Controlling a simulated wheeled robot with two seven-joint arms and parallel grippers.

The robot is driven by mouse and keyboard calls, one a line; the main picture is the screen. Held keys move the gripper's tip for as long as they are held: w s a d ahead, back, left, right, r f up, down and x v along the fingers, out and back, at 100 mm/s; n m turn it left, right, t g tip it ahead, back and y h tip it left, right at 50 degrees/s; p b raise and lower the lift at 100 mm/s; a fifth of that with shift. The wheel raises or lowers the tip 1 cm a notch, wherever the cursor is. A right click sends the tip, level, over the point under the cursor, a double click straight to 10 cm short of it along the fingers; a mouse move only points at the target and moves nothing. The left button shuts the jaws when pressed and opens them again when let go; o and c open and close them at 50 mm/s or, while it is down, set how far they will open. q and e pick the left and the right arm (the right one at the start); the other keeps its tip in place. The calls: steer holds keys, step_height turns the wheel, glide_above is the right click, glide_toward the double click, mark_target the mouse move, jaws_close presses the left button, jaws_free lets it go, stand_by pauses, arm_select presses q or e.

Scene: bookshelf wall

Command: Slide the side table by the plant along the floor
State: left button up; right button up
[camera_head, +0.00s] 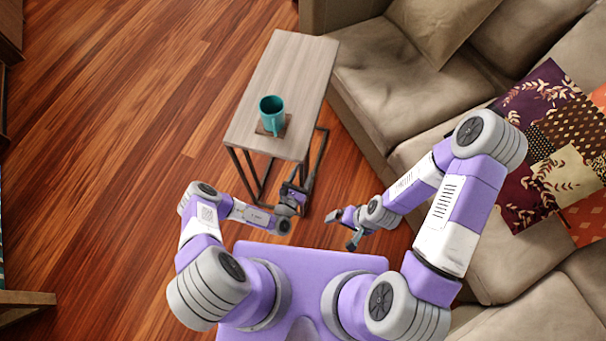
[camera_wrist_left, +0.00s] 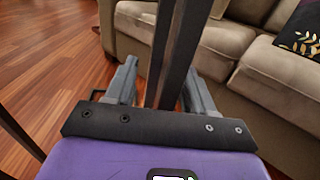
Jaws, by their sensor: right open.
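The side table (camera_head: 289,85) has a pale wood top and thin dark metal legs. It stands in the upper middle of the head view, beside the sofa. My left gripper (camera_head: 297,186) is low at the table's near end. In the left wrist view a dark table leg (camera_wrist_left: 178,45) runs between the two grey fingers of my left gripper (camera_wrist_left: 160,80), which stand apart with a gap showing beside the leg. My right gripper (camera_head: 345,224) is open and empty, above the floor to the right of the table's near end. No plant is in view.
A teal mug (camera_head: 272,113) stands on a brown coaster (camera_head: 286,130) on the tabletop. A beige sofa (camera_head: 385,85) with cushions and a patchwork throw (camera_head: 560,150) lines the right side. The wooden floor (camera_head: 130,110) left of the table is clear.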

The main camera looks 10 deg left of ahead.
arm_select(q)
steer(key=shift+s, duration=0.1)
steer(key=p+v, duration=0.2)
steer(key=v, duration=0.5)
steer(key=shift+s, duration=0.2)
steer(key=shift+a, duration=0.1)
